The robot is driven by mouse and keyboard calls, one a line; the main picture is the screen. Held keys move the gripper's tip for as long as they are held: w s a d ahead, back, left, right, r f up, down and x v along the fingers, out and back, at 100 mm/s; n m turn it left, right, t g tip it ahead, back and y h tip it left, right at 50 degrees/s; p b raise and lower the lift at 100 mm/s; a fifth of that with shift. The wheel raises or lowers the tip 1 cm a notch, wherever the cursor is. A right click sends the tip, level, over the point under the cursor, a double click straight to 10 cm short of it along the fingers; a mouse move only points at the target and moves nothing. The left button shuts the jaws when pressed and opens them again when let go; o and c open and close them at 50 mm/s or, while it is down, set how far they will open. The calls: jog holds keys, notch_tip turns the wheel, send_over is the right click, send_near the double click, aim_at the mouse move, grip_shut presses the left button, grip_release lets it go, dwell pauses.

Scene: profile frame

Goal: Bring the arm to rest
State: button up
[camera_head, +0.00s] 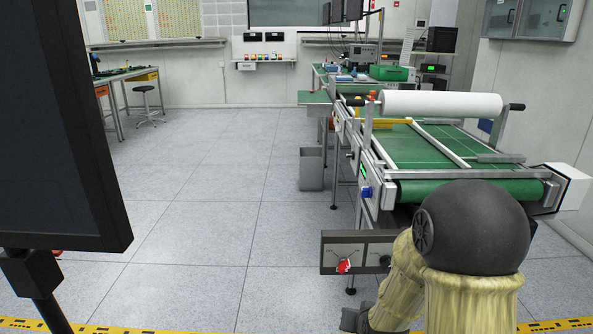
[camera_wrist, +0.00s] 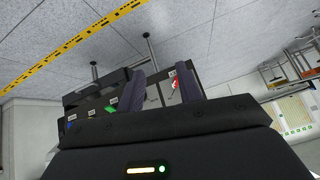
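My gripper (camera_wrist: 161,70) shows in the wrist view with two dark purple fingers apart. Nothing is held between them; a grey panel with a red switch (camera_wrist: 175,85) shows through the gap, near the right finger. I cannot tell whether a finger touches it. In the head view my arm fills the lower right, with a dark round joint and yellowish links bent beside the conveyor. The gripper fingers are not clearly seen there.
A panel with a red switch (camera_head: 344,266) juts from the conveyor table (camera_head: 430,150), close to my arm. A white roll (camera_head: 441,104) lies over the conveyor. A dark monitor (camera_head: 55,130) stands at left. A grey bin (camera_head: 311,169) stands behind. The middle floor is clear.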

jog(key=s+r+n+g, duration=0.2)
jog(key=s+r+g, duration=0.35)
jog(key=s, duration=0.95)
jog(key=w+p+v, duration=0.3)
jog(key=p+v, duration=1.2)
jog(key=p, duration=0.1)
jog(key=w+a+r+p+v, duration=0.1)
jog(key=w+p+v, duration=0.2)
jog(key=p+v, duration=1.3)
jog(key=shift+w+d+r, duration=0.15)
jog(key=shift+w+r, duration=0.2)
jog(key=shift+w, duration=0.25)
